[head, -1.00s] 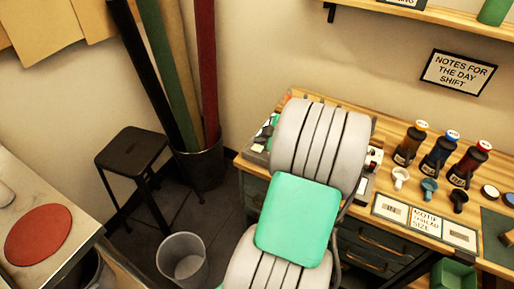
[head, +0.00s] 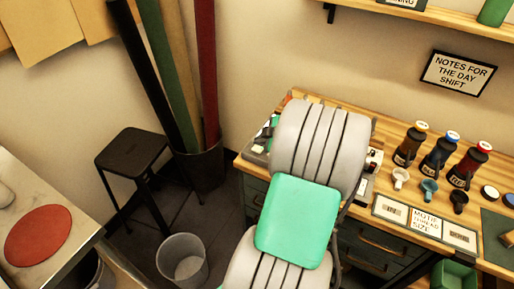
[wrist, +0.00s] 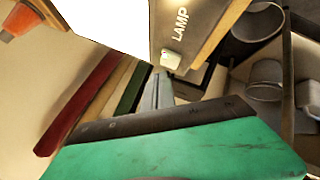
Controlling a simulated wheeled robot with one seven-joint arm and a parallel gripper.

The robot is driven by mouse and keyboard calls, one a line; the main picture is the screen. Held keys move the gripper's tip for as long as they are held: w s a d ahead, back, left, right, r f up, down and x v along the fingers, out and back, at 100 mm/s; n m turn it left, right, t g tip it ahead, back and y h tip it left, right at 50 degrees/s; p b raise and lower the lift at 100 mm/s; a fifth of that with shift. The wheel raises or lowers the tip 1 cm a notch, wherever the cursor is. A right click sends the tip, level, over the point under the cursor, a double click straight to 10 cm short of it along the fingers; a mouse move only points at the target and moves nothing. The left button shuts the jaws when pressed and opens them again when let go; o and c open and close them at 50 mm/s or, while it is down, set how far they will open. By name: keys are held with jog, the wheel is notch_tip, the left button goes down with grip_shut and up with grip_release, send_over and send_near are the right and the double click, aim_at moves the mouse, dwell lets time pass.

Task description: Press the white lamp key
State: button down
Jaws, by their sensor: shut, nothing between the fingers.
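The white lamp key (wrist: 172,60) shows in the wrist view as a small pale block beside the white word LAMP on a dark grey panel (wrist: 196,22). My gripper (wrist: 160,75) is shut and empty, its grey fingers pointing at the panel. The fingertips appear just below the key in the picture. I cannot tell whether they touch it. The green and dark body of my gripper fills the bottom of the wrist view. In the head view my grey and green arm hides the gripper and the key.
The wooden table (head: 392,115) carries several dark bottles (head: 440,150), small cups (head: 429,187) and a size card (head: 425,220) right of my arm. A black stool (head: 133,150), a bin (head: 182,258) and tall rolls (head: 205,75) stand to the left.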

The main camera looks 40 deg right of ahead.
aim_at(260, 150)
dwell(0.6)
jog(key=shift+f+b, duration=0.45)
jog(key=shift+b, duration=0.25)
jog(key=shift+f+b, duration=0.45)
jog(key=shift+b, duration=0.2)
dwell(0.3)
jog(key=shift+r, duration=0.1)
jog(key=shift+r+p, duration=0.3)
jog(key=shift+r, duration=0.5)
jog(key=shift+r, duration=0.1)
jog(key=shift+r+p, duration=1.05)
jog(key=shift+r, duration=1.85)
